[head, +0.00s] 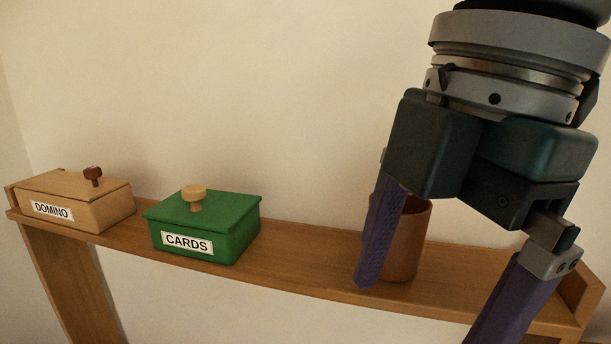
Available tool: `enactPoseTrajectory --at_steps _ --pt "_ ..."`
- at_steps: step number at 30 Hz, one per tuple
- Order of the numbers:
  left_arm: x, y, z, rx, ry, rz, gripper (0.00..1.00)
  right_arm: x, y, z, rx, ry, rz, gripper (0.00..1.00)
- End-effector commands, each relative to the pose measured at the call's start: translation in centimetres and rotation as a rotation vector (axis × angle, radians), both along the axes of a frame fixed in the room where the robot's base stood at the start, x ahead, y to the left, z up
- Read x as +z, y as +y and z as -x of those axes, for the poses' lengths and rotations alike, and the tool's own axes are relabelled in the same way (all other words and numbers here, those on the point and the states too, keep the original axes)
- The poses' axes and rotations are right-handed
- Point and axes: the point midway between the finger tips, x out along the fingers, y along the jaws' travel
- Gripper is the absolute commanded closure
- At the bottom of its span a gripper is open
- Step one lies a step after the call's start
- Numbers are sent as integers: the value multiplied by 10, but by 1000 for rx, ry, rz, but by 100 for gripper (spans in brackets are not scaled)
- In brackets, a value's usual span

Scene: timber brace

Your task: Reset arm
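My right gripper (428,312) comes in from the upper right of the head view. Its two purple fingers are spread wide apart, with nothing seen between them. The lower end of the right finger is cut off by the frame edge. The fingers hang in front of the wooden shelf (310,270). The left finger partly covers a brown cylindrical cup (408,245) that stands upright on the shelf. I cannot tell whether the finger touches the cup. My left gripper is out of view.
A green box (235,235) labelled CARDS, lidded with a light wooden knob, stands on the shelf's left half. A tan box (105,207) labelled DOMINO, with a dark knob, stands at its left end. Shelf between green box and cup is clear. A pale wall is behind.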

Motion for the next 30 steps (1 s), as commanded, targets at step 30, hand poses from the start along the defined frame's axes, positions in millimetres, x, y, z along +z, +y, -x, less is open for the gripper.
enactPoseTrajectory --at_steps 30 --pt "0 2 1 -5 1 -8 37 -142 -118 138 -1738 -35 -194 0"
